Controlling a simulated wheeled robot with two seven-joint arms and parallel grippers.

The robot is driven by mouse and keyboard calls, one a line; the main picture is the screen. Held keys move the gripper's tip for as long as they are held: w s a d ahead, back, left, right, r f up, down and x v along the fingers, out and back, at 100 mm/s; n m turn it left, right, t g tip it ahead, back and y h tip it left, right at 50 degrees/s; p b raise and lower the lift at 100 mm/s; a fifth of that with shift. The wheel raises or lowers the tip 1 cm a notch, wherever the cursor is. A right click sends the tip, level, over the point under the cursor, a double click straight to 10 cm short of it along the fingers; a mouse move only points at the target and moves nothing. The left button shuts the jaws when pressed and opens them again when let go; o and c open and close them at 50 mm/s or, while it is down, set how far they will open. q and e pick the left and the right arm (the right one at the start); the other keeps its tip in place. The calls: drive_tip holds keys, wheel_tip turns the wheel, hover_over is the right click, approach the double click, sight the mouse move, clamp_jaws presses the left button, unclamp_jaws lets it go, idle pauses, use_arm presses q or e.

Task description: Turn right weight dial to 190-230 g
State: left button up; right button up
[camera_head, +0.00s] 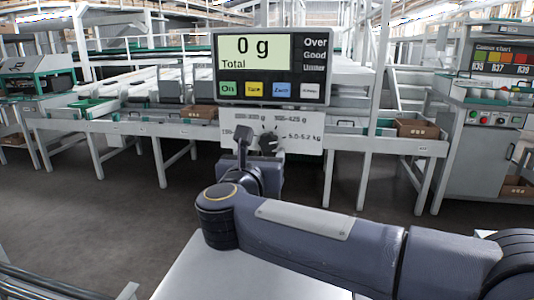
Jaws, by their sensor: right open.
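A black dial (268,142) sits on a pale panel (309,151) below the scale display (230,87), which reads 0 g Total. Range labels surround the dial; one at the right reads 5.0-5.2 kg, and the left one is partly covered. I cannot tell clearly where the dial points. My right gripper (243,136) is open in front of the panel, its fingers pointing up just left of the dial. It appears apart from the dial, though depth is hard to judge. It hides part of the panel. My left gripper is not in view.
A white tabletop (190,275) lies under my right arm. Long conveyor benches with legs stand behind the display. A grey cabinet with buttons (485,119) stands at the right, and a brown box (417,129) rests on the bench. Open floor shows at the left.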

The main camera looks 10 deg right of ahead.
sight(267, 144)
drive_tip(key=x, duration=0.5)
drive_tip(key=shift+w+d, duration=0.1)
drive_tip(key=shift+w, duration=0.15)
drive_tip(key=c, duration=1)
